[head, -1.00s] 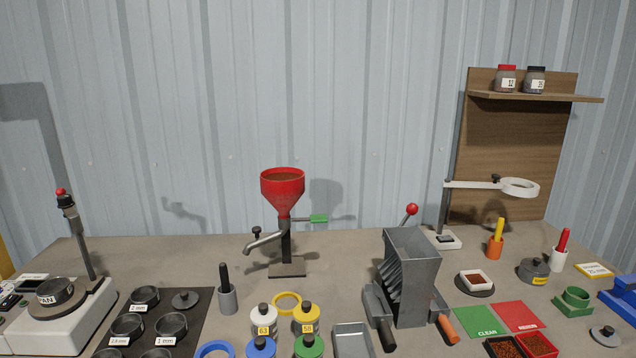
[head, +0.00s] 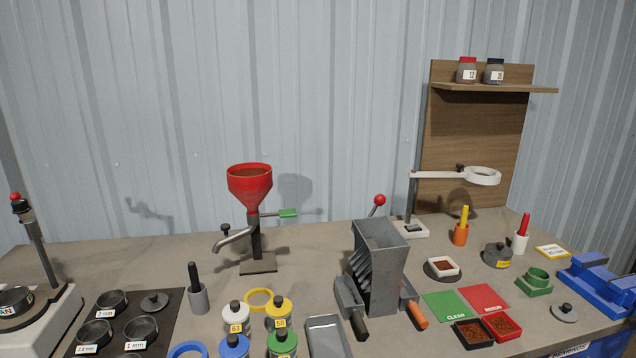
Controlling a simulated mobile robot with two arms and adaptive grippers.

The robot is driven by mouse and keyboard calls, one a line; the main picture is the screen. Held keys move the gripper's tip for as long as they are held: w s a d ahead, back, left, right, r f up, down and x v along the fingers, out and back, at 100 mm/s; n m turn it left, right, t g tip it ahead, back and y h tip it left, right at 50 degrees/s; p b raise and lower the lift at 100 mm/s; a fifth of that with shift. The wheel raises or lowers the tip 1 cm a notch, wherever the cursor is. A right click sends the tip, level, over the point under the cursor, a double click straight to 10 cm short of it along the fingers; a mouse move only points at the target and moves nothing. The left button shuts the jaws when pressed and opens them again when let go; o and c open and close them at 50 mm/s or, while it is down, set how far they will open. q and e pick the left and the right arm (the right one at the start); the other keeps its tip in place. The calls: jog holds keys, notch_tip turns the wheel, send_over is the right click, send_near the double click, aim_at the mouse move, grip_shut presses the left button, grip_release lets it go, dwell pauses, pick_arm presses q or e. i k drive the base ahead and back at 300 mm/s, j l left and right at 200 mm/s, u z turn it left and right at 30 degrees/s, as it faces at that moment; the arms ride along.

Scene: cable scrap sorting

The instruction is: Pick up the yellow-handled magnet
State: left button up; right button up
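A yellow handle (head: 464,216) stands upright in an orange cup-shaped holder (head: 460,235) at the back right of the bench, in front of the wooden back panel. It appears to be the yellow-handled magnet; its lower end is hidden inside the holder. A red handle (head: 525,223) stands in a white holder (head: 520,243) to its right. Neither of my grippers is in view.
A ring lamp (head: 483,176) on a stand reaches over the area behind the yellow handle. A grey riffle box (head: 378,262) stands to the left. Bare bench lies between them.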

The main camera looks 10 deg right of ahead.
aim_at(465, 209)
jog(key=i+l+z, duration=0.65)
jog(key=l+z, duration=0.2)
